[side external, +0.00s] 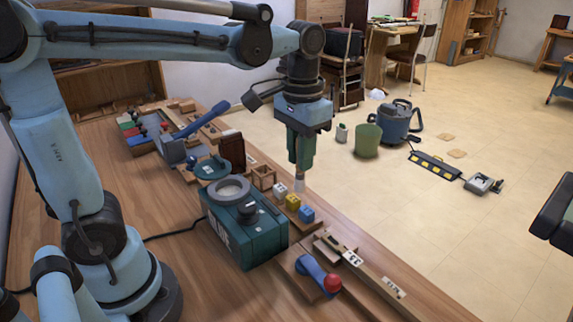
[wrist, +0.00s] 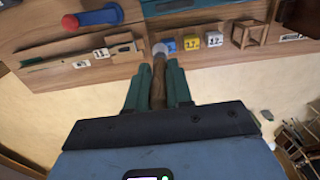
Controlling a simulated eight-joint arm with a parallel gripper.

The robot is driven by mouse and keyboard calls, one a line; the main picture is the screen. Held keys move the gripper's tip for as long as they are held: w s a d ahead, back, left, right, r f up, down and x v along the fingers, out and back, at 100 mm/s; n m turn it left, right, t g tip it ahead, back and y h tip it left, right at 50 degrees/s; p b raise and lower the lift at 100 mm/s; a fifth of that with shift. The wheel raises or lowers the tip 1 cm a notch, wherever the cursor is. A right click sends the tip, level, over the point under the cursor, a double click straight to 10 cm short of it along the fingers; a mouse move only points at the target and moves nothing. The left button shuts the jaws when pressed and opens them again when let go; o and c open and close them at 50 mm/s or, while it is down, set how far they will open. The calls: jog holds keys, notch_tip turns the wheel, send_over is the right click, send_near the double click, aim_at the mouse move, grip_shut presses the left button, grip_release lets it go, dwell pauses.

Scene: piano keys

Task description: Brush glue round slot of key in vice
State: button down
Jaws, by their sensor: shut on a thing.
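My gripper (side external: 299,165) points down above the bench's right edge, its green fingers shut on a brush. The brush tip (side external: 299,185) is pale; in the wrist view its brown handle (wrist: 158,85) sits between the fingers. The brush hangs close to the small blocks, apart from the keys as far as I can tell. A wooden piece with a dark slot (wrist: 122,49) and a long labelled key strip (side external: 365,268) lie at the front right. A blue clamp-like part with a red ball (side external: 332,282) is beside them. I cannot tell which key is in a vice.
A green box (side external: 238,235) with a round pot opening (side external: 232,188) and black knob stands left of the brush. Blue (side external: 307,213), yellow (side external: 292,202) and white (side external: 280,190) blocks line the bench edge. A blue long-handled tool (side external: 200,120) lies behind.

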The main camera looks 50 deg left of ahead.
jog(key=w+d, duration=0.2)
jog(key=d, duration=0.8)
jog(key=shift+n, duration=0.4)
jog(key=shift+a+f, duration=0.25)
jog(key=shift+f, duration=1.15)
jog(key=shift+a+f, duration=0.2)
jog(key=shift+f, duration=1.2)
jog(key=shift+a+f, duration=0.25)
jog(key=shift+f, duration=1.15)
jog(key=shift+a, duration=0.7)
jog(key=shift+d, duration=1.3)
jog(key=a, duration=0.3)
jog(key=shift+a, duration=0.2)
jog(key=shift+d, duration=1.8)
jog(key=a, duration=0.3)
jog(key=shift+a, duration=0.2)
notch_tip(320, 180, up, 8)
